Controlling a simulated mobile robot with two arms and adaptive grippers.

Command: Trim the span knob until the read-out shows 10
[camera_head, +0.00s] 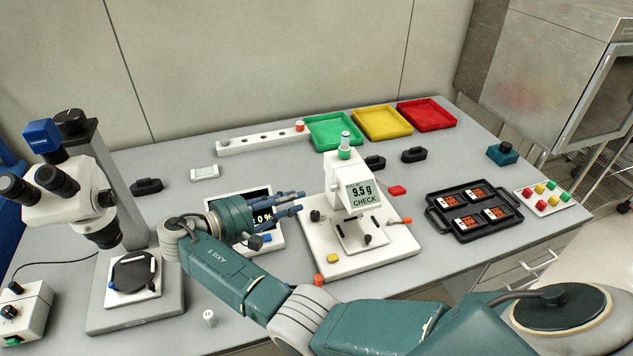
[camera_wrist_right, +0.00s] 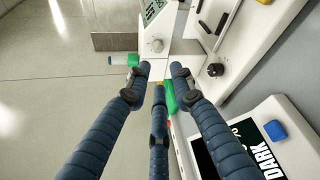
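The white tester (camera_head: 340,170) stands on a white base, its read-out (camera_head: 361,194) showing 9.5 g and CHECK. A small round white knob (camera_wrist_right: 157,45) shows on the tester's side in the right wrist view; I see no label on it. A green collar with a pale post (camera_head: 345,146) tops the tester. My right gripper (camera_head: 300,203), with blue fingers, reaches toward the tester's left side. My left gripper is out of view.
A display box (camera_head: 272,243) reading 0 % lies below my right gripper. A microscope (camera_head: 80,190) stands left. Green, yellow and red trays (camera_head: 428,103) are at the back. A black tray (camera_head: 440,212) with orange parts lies right of the tester.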

